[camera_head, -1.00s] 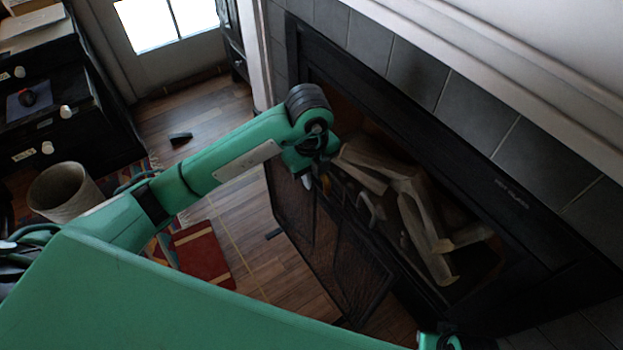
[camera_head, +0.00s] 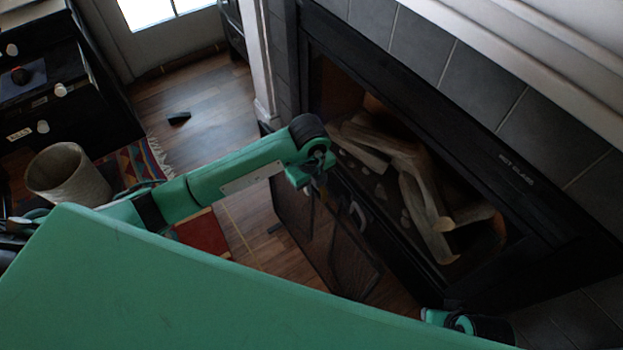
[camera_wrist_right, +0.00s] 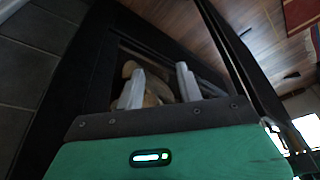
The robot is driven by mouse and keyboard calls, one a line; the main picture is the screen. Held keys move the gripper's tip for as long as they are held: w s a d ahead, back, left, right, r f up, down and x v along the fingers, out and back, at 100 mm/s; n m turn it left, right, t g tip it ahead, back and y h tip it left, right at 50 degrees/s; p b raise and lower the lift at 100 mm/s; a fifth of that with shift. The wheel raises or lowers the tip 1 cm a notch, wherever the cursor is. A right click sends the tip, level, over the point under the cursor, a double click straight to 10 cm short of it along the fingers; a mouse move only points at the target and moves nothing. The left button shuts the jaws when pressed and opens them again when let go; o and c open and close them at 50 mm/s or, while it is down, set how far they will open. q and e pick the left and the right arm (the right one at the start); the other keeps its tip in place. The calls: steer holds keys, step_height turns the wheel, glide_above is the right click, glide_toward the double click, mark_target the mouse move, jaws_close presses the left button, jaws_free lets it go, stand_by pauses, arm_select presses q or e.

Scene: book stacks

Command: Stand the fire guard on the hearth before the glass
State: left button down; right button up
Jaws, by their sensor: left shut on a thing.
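The fire guard (camera_head: 352,262) is a dark mesh screen in panels, standing roughly upright in front of the fireplace in the head view. My left gripper (camera_head: 322,190) is shut on the fire guard at its upper edge; the fingertips are small and partly hidden. The fireplace glass (camera_head: 375,195) is on the right, with pale logs behind it. The hearth is partly hidden by the guard and my arms. My right gripper (camera_wrist_right: 160,88) is open and empty in the right wrist view, its two pale fingers apart, pointing toward the fireplace opening.
A beige bin (camera_head: 68,177) stands at the left by dark drawers (camera_head: 75,95). A patterned rug (camera_head: 135,165) and a red mat (camera_head: 203,235) lie on the wooden floor. A small black object (camera_head: 179,118) lies farther back. The floor around it is clear.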

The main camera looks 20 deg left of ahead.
arm_select(q)
step_height(320, 180, down, 2)
steer(key=shift+f, duration=0.1)
arm_select(e)
steer(key=shift+s+r, duration=0.1)
steer(key=shift+r, duration=0.5)
arm_select(q)
steer(key=c, duration=1.4)
jaws_free()
steer(key=shift+f, duration=0.15)
steer(key=shift+c, duration=0.2)
